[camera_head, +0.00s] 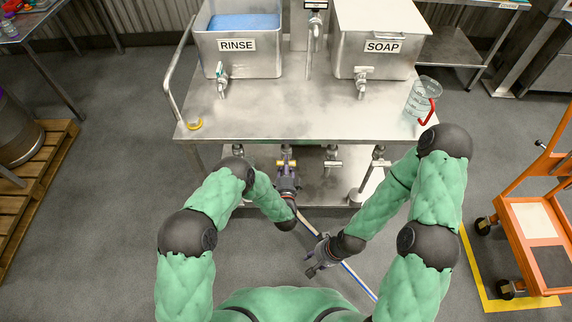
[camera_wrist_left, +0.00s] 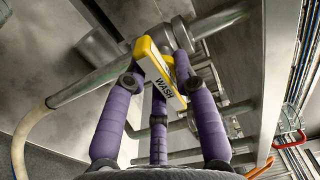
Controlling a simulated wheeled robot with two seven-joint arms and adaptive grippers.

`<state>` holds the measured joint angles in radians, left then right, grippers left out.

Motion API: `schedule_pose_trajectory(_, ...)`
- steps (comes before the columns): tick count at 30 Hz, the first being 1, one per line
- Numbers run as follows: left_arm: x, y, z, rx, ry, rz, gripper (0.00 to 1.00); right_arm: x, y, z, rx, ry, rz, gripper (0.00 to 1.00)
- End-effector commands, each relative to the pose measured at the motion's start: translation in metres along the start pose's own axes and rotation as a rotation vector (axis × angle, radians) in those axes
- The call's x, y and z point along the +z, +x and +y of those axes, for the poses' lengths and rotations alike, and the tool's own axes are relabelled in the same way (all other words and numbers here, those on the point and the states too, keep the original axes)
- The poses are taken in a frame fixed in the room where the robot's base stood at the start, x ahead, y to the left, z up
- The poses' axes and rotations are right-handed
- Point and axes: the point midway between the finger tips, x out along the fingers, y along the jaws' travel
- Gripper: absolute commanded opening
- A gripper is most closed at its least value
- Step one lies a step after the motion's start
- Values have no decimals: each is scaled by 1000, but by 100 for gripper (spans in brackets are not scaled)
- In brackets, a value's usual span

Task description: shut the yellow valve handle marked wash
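The yellow valve handle marked WASH (camera_wrist_left: 160,72) sits on a metal pipe in the left wrist view. It also shows in the head view (camera_head: 286,162), below the front edge of the steel table. My left gripper (camera_head: 287,176) is at this handle. In the left wrist view its purple fingers (camera_wrist_left: 160,62) stand on both sides of the handle, with their tips close to it. Whether they press on it is unclear. My right gripper (camera_head: 312,263) hangs over the floor, away from the valves, with nothing visible in it; its fingers are too small to judge.
Other valves (camera_head: 332,162) line the pipe under the table. The steel table (camera_head: 290,115) carries the RINSE tank (camera_head: 238,60), the SOAP tank (camera_head: 378,62) and a clear pitcher with a red handle (camera_head: 421,100). An orange cart (camera_head: 535,225) stands right.

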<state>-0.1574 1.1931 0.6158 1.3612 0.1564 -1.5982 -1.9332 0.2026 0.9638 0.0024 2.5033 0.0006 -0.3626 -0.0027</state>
Motion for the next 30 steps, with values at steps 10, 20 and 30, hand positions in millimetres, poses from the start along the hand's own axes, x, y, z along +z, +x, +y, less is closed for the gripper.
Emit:
schedule_pose_trajectory(10, 0, -1, 0, 0, -1, -1, 45, 0, 0, 0, 0, 0, 0, 40)
schedule_pose_trajectory(20, 0, -40, 1, 4, -1, 1, 45, 0, 0, 0, 0, 0, 0, 40)
schedule_pose_trajectory(30, -1, -102, 1, 1, -1, 1, 45, 0, 0, 0, 0, 0, 0, 40)
